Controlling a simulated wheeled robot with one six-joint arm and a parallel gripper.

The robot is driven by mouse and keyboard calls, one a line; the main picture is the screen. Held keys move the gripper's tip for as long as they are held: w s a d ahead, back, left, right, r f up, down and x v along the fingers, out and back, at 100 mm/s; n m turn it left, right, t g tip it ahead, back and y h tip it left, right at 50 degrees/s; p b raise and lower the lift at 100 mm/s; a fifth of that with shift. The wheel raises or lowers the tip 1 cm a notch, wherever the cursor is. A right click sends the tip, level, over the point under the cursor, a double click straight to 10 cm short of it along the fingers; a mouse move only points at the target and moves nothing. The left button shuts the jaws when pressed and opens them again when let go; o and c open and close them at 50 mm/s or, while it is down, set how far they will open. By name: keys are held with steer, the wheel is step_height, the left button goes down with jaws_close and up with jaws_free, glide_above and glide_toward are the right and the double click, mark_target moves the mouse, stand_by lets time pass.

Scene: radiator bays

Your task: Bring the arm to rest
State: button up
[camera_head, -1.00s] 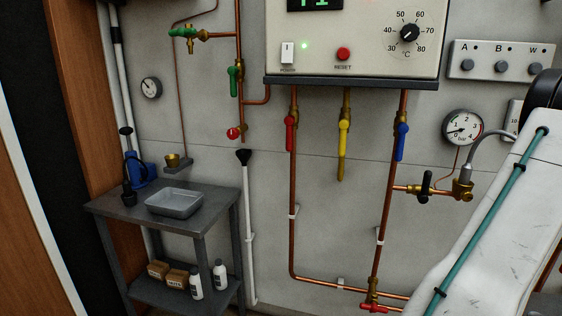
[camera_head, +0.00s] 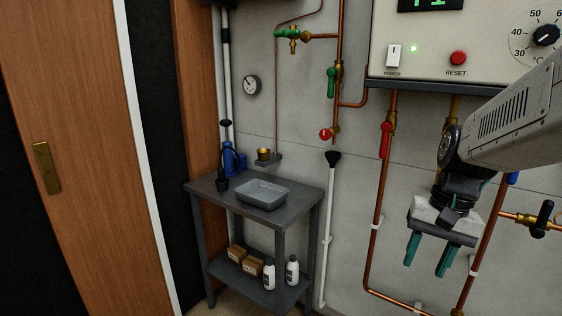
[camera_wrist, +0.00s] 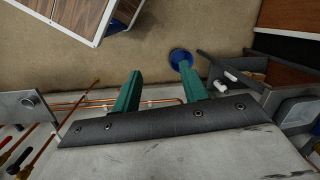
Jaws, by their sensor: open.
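My gripper (camera_head: 428,254) hangs at the right of the head view with its two teal fingers pointing down. The fingers are apart and nothing is between them. It is in front of the boiler's copper pipes, below the white control box (camera_head: 437,60), and covers part of the pipework. In the wrist view my gripper (camera_wrist: 158,84) shows the same two spread fingers over bare floor, with the pipes along the wall below them.
A grey metal table (camera_head: 205,188) with a tray (camera_head: 262,196) stands left of my gripper; bottles and boxes are on its lower shelf. A wooden door (camera_head: 75,150) is at far left. In the wrist view a blue round object (camera_wrist: 180,57) is on the floor, near a white-edged cabinet (camera_wrist: 75,15).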

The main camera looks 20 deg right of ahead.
steer(key=s+a+r+n+h, duration=0.1)
steer(key=s+a+n, duration=0.1)
steer(key=a+n, duration=0.2)
steer(key=s+a+r+n+t+h, duration=0.1)
steer(key=s+a+r+n, duration=0.1)
steer(key=a, duration=0.7)
steer(key=shift+s+a+r+n, duration=0.15)
steer(key=shift+s+a+n, duration=0.3)
steer(key=shift+n, duration=0.85)
